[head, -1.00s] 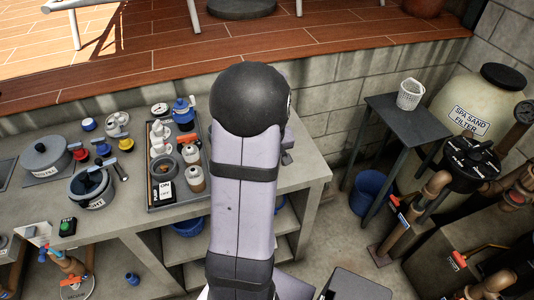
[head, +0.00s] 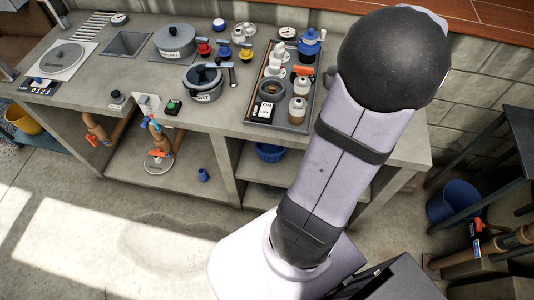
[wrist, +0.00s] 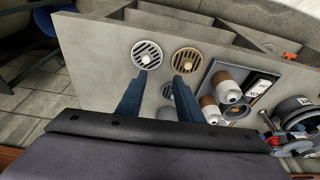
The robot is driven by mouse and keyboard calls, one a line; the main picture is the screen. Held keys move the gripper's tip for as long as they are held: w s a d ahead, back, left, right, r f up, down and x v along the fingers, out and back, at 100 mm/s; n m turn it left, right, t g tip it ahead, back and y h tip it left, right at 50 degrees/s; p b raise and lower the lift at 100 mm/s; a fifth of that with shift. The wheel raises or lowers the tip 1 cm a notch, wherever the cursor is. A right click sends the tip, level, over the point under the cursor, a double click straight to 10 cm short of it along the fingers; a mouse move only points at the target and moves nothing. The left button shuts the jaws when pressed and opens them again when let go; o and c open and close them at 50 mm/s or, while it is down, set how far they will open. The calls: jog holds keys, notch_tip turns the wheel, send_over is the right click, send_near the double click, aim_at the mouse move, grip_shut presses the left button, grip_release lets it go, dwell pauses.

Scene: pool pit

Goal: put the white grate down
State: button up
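The white grate (wrist: 147,54) shows in the wrist view as a round slatted disc with a pale knob, lying flat on the grey counter close to its edge. In the head view my arm hides the gripper and the grates.
A dark tray (head: 282,88) with jars, valves and an ON/OFF switch stands beside my arm on the counter (head: 225,118). Lidded pots (head: 176,40) stand further left. A blue bucket (head: 454,202) is on the floor at right, by a dark side table (head: 520,135).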

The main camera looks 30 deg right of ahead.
jog(key=w+a+f+n+y, duration=0.1)
jog(key=w+a+n, duration=0.1)
jog(key=w+a, duration=0.7)
jog(key=s+a+f+n+g, duration=0.1)
jog(key=s+a+n, duration=0.1)
jog(key=a, duration=1.1)
jog(key=s+a+f+n+g+y, duration=0.1)
jog(key=a+n, duration=0.3)
jog(key=a, duration=1)
jog(key=shift+s+f, duration=0.65)
jog(key=shift+s, duration=0.2)
jog(key=shift+a+f, duration=0.1)
notch_tip(320, 180, down, 13)
jog(key=b, duration=1.3)
